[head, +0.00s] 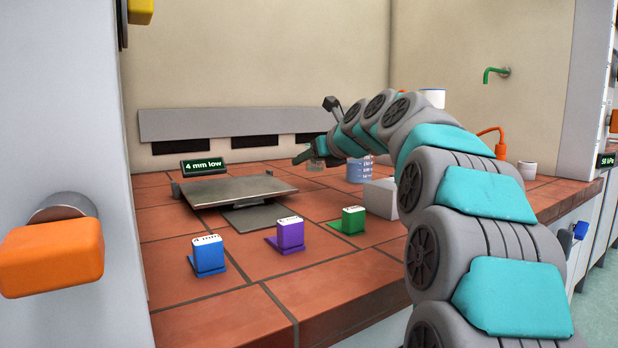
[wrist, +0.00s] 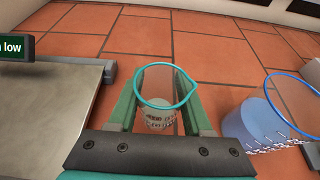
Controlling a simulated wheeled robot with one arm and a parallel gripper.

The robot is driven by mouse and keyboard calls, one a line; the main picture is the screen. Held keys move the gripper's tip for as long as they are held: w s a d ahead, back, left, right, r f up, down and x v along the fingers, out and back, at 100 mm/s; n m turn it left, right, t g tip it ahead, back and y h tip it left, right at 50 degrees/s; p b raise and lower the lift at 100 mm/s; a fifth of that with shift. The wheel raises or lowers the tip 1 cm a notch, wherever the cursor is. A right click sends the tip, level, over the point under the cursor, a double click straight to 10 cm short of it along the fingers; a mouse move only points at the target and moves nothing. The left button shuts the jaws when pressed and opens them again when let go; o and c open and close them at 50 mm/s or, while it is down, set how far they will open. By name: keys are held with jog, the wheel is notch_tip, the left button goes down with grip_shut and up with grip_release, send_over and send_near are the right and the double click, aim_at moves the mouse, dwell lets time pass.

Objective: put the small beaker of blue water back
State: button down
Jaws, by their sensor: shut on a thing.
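My gripper (head: 312,156) is at the back of the bench, right of the metal plate. In the wrist view my gripper (wrist: 160,98) is shut on a small clear beaker (wrist: 160,88) with a teal rim and spout. The beaker is upright between the two green fingers, with pale markings low down and no blue seen in it. I cannot tell whether it touches the tiles. A beaker with blue contents (wrist: 258,120) and a blue rim stands right of the gripper, apart from it. It also shows in the head view (head: 359,171), partly behind my arm.
A tilted metal plate (head: 240,187) with a "4 mm low" display (head: 203,165) lies to the left. Blue (head: 208,255), purple (head: 290,235) and green (head: 353,220) blocks stand in front. A grey block (head: 380,198) is near my arm. Tiles behind the held beaker are clear.

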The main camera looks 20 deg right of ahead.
aim_at(309, 185)
notch_tip(309, 185, down, 3)
jog(key=shift+a+r+b, duration=0.1)
jog(key=shift+b, duration=0.25)
jog(key=shift+p, duration=0.75)
jog(key=shift+f, duration=0.45)
jog(key=shift+f+p, duration=0.1)
jog(key=shift+p, duration=0.25)
jog(key=shift+c, duration=1.6)
grip_release()
jog(key=shift+f+b, duration=0.25)
jog(key=shift+b, duration=1.15)
